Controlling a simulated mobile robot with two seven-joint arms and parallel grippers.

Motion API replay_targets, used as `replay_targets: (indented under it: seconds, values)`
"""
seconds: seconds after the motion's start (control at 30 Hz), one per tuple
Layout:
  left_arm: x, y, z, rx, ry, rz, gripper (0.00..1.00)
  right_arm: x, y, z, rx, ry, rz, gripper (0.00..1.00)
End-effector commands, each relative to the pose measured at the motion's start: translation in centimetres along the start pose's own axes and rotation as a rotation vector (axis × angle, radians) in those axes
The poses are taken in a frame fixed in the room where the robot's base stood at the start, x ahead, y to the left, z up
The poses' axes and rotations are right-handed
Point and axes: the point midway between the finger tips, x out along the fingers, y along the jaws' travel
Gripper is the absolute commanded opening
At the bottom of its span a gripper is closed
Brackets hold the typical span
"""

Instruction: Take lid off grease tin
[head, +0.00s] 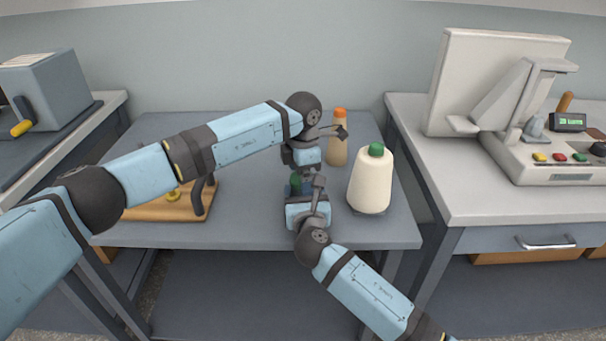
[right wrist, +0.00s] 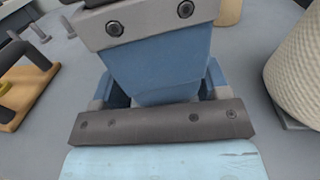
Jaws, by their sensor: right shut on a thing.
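The grease tin is almost wholly hidden between my two grippers; a small dark green patch (head: 295,181) shows there in the head view, and I cannot tell whether it is tin or lid. My right gripper (head: 300,196), reaching in low from the front, is shut on what seems to be the tin. My left gripper (head: 303,170) points down just above the same spot; its fingertips are hidden, so I cannot tell if it is open. In the right wrist view, blue and grey gripper parts block the middle and the tin does not show.
A cream thread cone (head: 370,182) with a green top stands close right of the grippers. An orange-capped bottle (head: 338,143) stands behind. A wooden-based device (head: 155,208) is at left, partly behind my left arm. The front right table corner is clear.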

Motion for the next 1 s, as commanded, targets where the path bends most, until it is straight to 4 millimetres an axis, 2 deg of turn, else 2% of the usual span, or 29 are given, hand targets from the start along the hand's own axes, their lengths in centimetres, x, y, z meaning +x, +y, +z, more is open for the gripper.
replay_targets:
  seconds: [0.17,0.47,0.53,0.8,0.9,1.0]
  values:
    - [-0.6,0.0,0.0,0.001,-0.001,0.001,0.96,0.0,0.0,0.0,0.000,0.000,0.000,0.03]
    - [-4.2,0.0,0.0,0.001,0.000,0.001,0.96,0.0,0.0,0.0,0.000,0.000,0.000,0.03]
    - [-4.6,0.0,0.0,0.009,0.000,0.000,0.93,0.0,0.0,0.0,0.000,0.000,0.000,0.03]
    - [-7.5,0.0,0.0,0.242,0.000,0.001,0.93,0.0,0.0,0.0,0.000,0.000,0.000,0.03]
    - [-7.5,-0.1,0.0,0.287,0.001,-0.001,0.93,0.0,0.0,0.0,0.000,0.000,0.000,0.03]
    - [-6.4,-0.1,0.0,0.294,0.001,-0.003,0.93,0.0,0.0,0.0,0.000,0.000,0.000,0.03]
